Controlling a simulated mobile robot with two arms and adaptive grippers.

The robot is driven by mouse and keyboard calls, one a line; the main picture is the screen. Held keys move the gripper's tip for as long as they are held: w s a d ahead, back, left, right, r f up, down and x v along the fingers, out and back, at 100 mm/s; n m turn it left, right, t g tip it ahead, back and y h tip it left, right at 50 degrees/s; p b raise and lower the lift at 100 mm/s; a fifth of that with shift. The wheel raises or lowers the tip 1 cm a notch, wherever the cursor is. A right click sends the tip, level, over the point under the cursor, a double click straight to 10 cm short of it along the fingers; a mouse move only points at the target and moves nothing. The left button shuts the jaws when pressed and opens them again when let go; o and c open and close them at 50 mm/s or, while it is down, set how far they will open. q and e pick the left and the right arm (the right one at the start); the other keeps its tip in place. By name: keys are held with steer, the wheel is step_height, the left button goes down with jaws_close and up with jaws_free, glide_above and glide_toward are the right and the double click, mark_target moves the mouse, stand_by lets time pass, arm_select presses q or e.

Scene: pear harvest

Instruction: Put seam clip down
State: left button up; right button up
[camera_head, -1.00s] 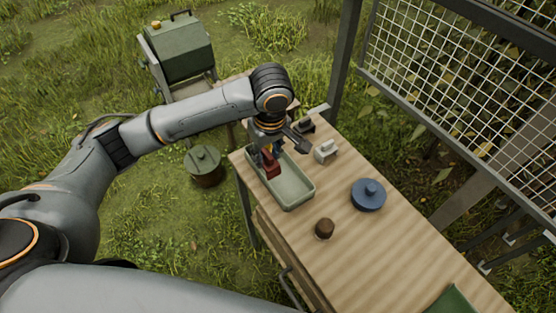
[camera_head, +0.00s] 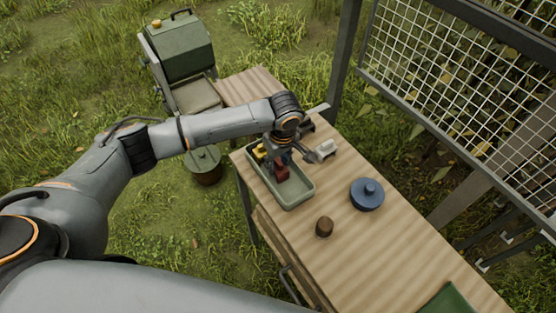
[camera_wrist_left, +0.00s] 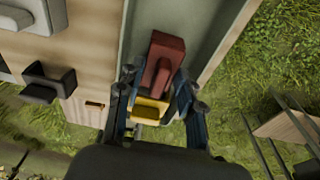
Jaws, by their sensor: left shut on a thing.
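My left gripper (camera_head: 284,160) reaches down into the grey-green tray (camera_head: 296,200) on the wooden table in the head view. It is shut on the dark red seam clip (camera_head: 282,173), which also shows between the fingers in the left wrist view (camera_wrist_left: 162,62). The red clip is in or just above the tray; I cannot tell whether it touches the tray floor. A yellow piece (camera_head: 261,150) is at the tray's far end; in the wrist view it shows (camera_wrist_left: 150,108) behind the red clip, between the fingers. The fingers partly hide both pieces. My right gripper is not in view.
A white piece (camera_head: 325,148) and a black piece (camera_head: 306,127) stand beside the tray. A blue lidded pot (camera_head: 367,194) and a brown round object (camera_head: 324,227) are nearer on the table. A green cloth (camera_head: 450,302) lies at the near end. Mesh fencing (camera_head: 470,80) stands to the right.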

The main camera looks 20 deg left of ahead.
mark_target(281, 164)
arm_select(q)
steer(key=o, duration=1)
steer(key=shift+s+d+r+b, duration=0.15)
steer(key=shift+d+r+b, duration=0.05)
steer(key=shift+r, duration=1.8)
steer(key=shift+s+d+r+b, duration=0.15)
steer(key=shift+d+r+b, duration=0.1)
steer(key=shift+r, duration=1.8)
steer(key=shift+s+d+r+b, duration=0.15)
steer(key=shift+r+b, duration=0.05)
steer(key=shift+r, duration=1.8)
steer(key=shift+f, duration=0.1)
